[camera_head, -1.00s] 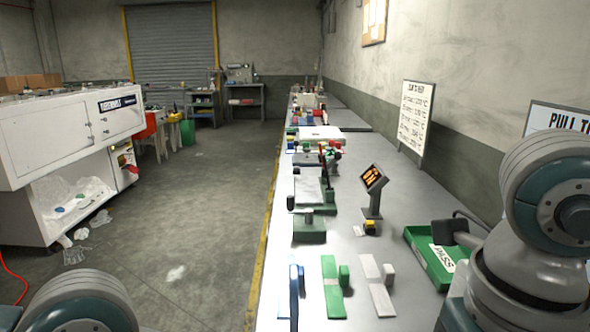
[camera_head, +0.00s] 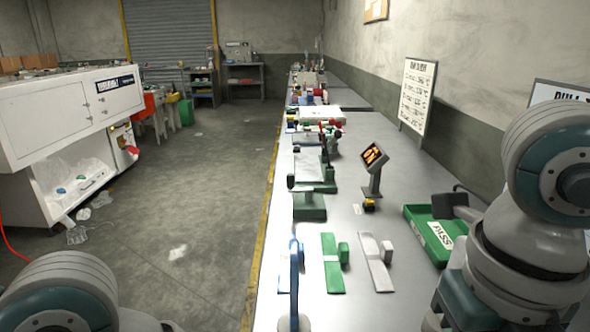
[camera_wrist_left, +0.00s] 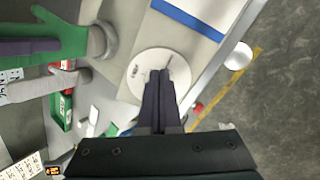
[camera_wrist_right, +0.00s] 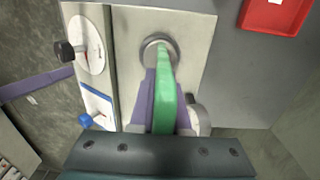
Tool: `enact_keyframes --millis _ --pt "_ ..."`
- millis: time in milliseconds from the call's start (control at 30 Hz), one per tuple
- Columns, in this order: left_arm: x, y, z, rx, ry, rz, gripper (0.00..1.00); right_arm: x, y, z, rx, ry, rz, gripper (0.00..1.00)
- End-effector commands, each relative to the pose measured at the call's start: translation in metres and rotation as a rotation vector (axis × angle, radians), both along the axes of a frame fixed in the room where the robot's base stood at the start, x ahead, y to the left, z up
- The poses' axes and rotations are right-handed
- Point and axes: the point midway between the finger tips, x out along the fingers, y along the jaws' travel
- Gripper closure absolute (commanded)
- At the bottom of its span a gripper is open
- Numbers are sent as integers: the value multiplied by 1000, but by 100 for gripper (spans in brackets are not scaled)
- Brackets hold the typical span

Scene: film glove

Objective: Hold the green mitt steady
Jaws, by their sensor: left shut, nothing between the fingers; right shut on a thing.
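The green mitt (camera_wrist_right: 166,95) is between the purple fingers of my right gripper (camera_wrist_right: 164,100) in the right wrist view. My right gripper is shut on it, and a grey ring (camera_wrist_right: 158,42) shows at its far end. Neither gripper shows in the head view.
A long bench (camera_head: 300,225) carries a green strip (camera_head: 332,268), a pale strip (camera_head: 375,265), a small screen (camera_head: 374,160) and a green tray (camera_head: 427,237). The floor to the left is mostly clear.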

Motion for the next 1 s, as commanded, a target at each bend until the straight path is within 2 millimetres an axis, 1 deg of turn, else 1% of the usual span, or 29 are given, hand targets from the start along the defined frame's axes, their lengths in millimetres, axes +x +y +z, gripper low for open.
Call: enact_keyframes --millis 300,433,567,867,900,1000 --pt "0 20 34 0 -2 -1 100 0 -1 -1 -2 1 -1 100" --pt "0 26 46 -1 -1 -1 100 0 -1 -1 -2 0 -1 100" --pt "0 29 50 -1 1 -1 100 0 -1 -1 -2 0 -1 100" --pt "0 28 50 -1 1 -1 100 0 0 0 -1 -1 -1 100" --pt "0 28 50 -1 1 -1 100 0 0 0 -1 -1 -1 81" --pt "0 28 50 -2 1 -1 100 0 0 0 -1 0 -1 70"
